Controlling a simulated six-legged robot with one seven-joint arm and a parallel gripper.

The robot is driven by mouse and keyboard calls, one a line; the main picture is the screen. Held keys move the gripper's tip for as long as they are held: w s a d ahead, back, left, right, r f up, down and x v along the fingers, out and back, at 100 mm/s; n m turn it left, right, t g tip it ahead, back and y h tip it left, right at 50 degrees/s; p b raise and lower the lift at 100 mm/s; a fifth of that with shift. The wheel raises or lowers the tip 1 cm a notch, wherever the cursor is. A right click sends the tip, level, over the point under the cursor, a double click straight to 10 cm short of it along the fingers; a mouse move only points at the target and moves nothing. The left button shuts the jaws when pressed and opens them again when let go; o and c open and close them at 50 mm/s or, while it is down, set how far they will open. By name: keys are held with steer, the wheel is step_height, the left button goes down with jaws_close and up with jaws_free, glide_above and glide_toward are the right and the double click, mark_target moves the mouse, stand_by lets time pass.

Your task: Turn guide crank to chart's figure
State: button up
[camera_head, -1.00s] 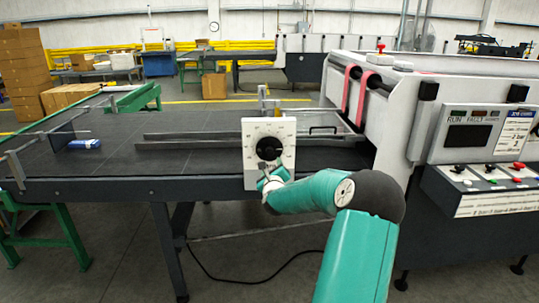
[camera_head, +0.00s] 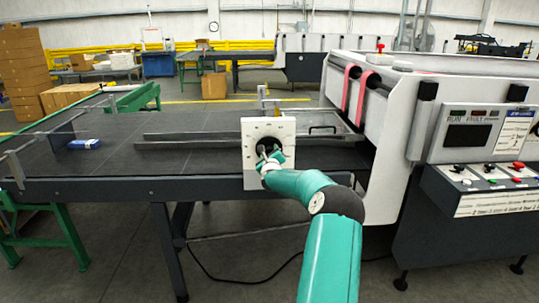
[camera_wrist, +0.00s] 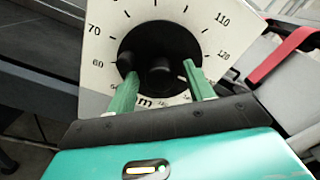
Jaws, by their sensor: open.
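The guide crank (camera_head: 265,143) is a round black piece on a white scale plate (camera_head: 250,180) at the table's front edge. The scale plate (camera_wrist: 100,48) shows 60 and 70 at left, 110 and 120 at right. My gripper (camera_wrist: 163,78) is open, its two green fingers reaching over the crank's lower part, one each side of a central dark stub. Contact cannot be told. A chart-like sheet (camera_head: 515,130) hangs on the machine at right; its figures are unreadable.
A cable lies on the floor below.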

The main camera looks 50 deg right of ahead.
steer(key=c, duration=1)
steer(key=shift+o, duration=0.2)
